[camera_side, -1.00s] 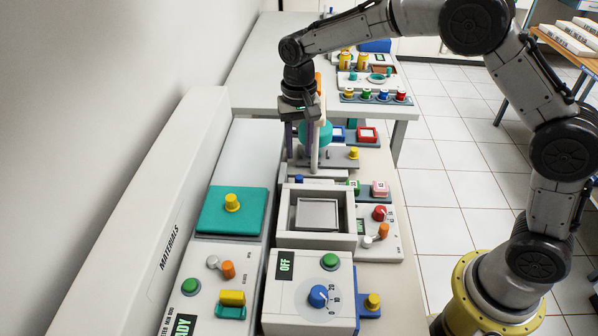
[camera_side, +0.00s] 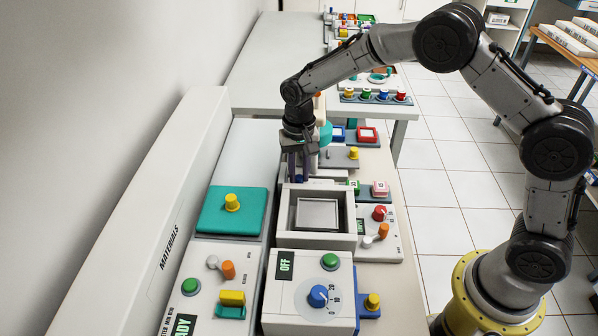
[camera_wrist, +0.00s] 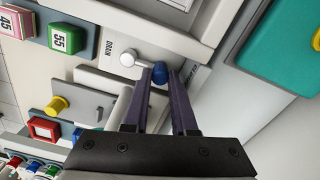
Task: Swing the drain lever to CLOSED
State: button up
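The drain lever shows in the wrist view as a white arm and pivot (camera_wrist: 128,58) with a blue knob (camera_wrist: 159,74) at its right end. The lever lies on a pale panel beside the printed word DRAIN (camera_wrist: 109,47). My gripper (camera_wrist: 160,71) points at the knob with its two dark purple fingers apart. The knob sits between the fingertips; I cannot tell whether they touch it. In the side view my gripper (camera_side: 298,180) is low behind the white basin unit (camera_side: 285,224), and its fingers hide the lever. I see no CLOSED mark.
The basin unit stands close in front of the fingers. A grey plate with a yellow knob (camera_side: 353,153), a red-framed button (camera_side: 368,134) and a pink button (camera_side: 380,187) are to the right. A teal block (camera_side: 235,220) is at the left. A teal rounded object (camera_side: 325,133) stands behind the gripper.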

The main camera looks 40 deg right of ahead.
grip_shut()
jog(key=shift+s+a+n, duration=0.25)
jog(key=shift+s+n, duration=0.15)
jog(key=shift+n, duration=0.7)
jog(key=shift+s+a+n, duration=0.25)
jog(key=shift+s+n, duration=0.1)
jog(key=shift+n, duration=0.75)
jog(key=shift+o, duration=2)
grip_release()
jog(key=shift+r, duration=0.1)
notch_tip(320, 180, up, 14)
